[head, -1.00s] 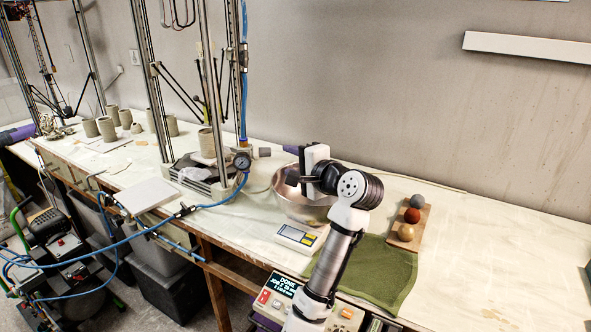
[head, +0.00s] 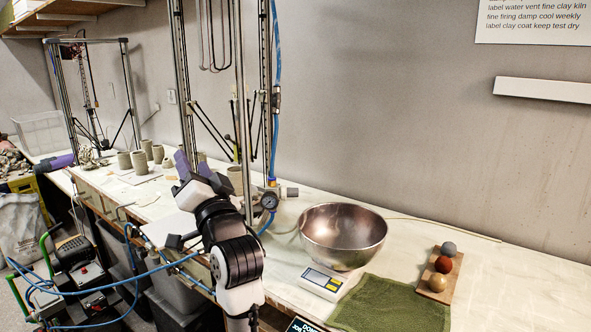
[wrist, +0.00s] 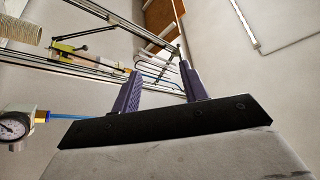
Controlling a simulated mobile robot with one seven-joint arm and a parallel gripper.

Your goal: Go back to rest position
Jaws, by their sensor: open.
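My gripper (head: 181,166) is raised at the left of the metal bowl, in front of the delta printer's frame. In the wrist view its two purple fingers (wrist: 160,88) stand apart with nothing between them. My arm comes up from the bottom of the head view and bends at a black and white joint. The inside of the bowl shows only in part.
A board (head: 438,274) with three balls, grey, red and tan, lies to the right of the bowl. A green cloth (head: 392,306) lies in front. A pressure gauge (head: 269,200) and blue hoses are near my arm. Clay cups (head: 125,161) stand at the back left.

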